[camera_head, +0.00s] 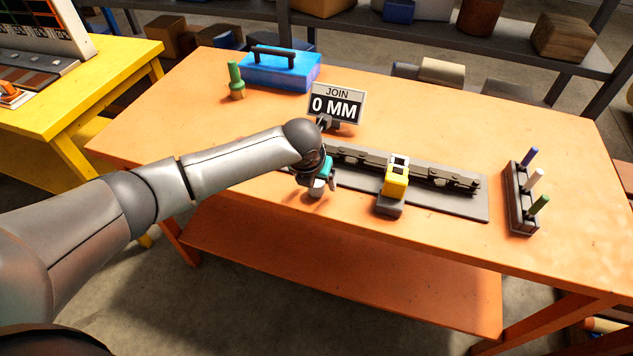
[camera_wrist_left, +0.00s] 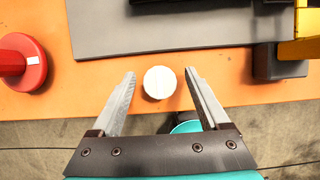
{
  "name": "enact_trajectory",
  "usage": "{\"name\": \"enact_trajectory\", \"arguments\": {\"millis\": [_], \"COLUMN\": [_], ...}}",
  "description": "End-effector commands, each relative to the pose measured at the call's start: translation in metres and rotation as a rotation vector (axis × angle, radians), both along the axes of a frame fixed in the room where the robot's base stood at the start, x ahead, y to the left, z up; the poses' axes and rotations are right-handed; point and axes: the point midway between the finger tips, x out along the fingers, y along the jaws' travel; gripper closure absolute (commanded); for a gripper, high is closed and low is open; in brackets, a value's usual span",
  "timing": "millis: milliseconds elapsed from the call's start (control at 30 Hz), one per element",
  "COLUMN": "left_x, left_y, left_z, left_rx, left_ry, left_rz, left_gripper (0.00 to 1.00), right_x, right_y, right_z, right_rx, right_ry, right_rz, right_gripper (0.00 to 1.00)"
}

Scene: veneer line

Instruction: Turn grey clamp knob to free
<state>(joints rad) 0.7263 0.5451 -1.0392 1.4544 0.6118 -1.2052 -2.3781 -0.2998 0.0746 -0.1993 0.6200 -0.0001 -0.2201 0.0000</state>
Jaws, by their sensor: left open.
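A round pale grey knob (camera_wrist_left: 159,82) sits near the front edge of the orange table, just in front of the grey base plate (camera_wrist_left: 150,38), in the left wrist view. My left gripper (camera_wrist_left: 160,76) is open, with one finger on each side of the knob and a gap on both sides. I cannot read a turn mark on the knob. In the head view my left gripper (camera_head: 318,188) is at the left front of the fixture and largely covers the knob. My right gripper is not in view.
A yellow block unit (camera_head: 396,180) stands to the right on the dark rail. The "0 MM" sign (camera_head: 337,105), blue toolbox (camera_head: 282,70) and pen rack (camera_head: 520,205) stand farther off.

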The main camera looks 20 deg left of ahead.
Motion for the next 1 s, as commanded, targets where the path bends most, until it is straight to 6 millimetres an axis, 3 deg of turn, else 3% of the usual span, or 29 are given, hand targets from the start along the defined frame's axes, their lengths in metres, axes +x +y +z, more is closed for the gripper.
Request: {"name": "enact_trajectory", "arguments": {"millis": [367,1000], "left_x": [0.0017,0.0018], "left_y": [0.0002,0.0003], "left_z": [-0.0042,-0.0039], "left_rx": [0.001,0.001], "left_ry": [0.000,0.000], "left_rz": [0.000,0.000], "left_gripper": [0.21,0.92], "right_x": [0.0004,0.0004], "right_y": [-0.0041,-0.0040], "right_z": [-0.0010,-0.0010], "right_rx": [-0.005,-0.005], "right_ry": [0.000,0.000], "right_rz": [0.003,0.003], "right_gripper": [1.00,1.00]}}
